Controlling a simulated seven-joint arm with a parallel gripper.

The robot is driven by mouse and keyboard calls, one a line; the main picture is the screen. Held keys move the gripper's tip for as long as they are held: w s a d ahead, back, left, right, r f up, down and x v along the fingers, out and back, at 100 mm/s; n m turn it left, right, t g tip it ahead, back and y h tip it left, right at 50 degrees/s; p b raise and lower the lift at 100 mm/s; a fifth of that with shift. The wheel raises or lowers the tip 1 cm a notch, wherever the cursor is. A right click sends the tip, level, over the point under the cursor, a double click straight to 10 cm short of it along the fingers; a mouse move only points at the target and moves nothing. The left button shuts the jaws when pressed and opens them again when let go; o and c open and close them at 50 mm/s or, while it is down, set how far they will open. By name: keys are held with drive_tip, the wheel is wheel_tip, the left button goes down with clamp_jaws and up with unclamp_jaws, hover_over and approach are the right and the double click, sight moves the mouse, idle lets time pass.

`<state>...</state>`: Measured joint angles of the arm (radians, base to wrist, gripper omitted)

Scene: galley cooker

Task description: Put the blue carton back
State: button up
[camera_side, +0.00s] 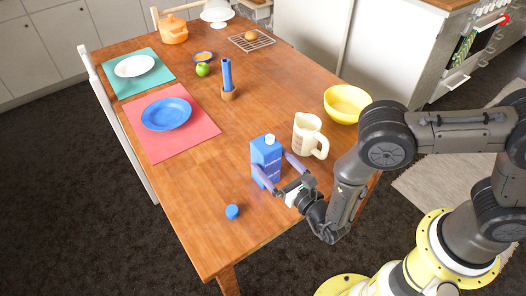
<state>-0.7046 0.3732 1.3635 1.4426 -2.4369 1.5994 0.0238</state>
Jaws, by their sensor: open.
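The blue carton (266,157) stands upright on the wooden table, near its right edge, with a white spout on top. My gripper (277,173) is open, with one finger at the carton's front left and the other at its right side. Whether the fingers touch the carton cannot be told. A blue cap (232,212) lies on the table to the left of the gripper.
A cream jug (308,136) and a yellow bowl (346,103) stand behind and right of the carton. A blue plate (166,114) lies on a red mat (196,122) to the left. The table's near left area is clear.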

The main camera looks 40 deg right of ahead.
sight(273, 163)
drive_tip(key=s, duration=0.5)
drive_tip(key=shift+s, duration=0.35)
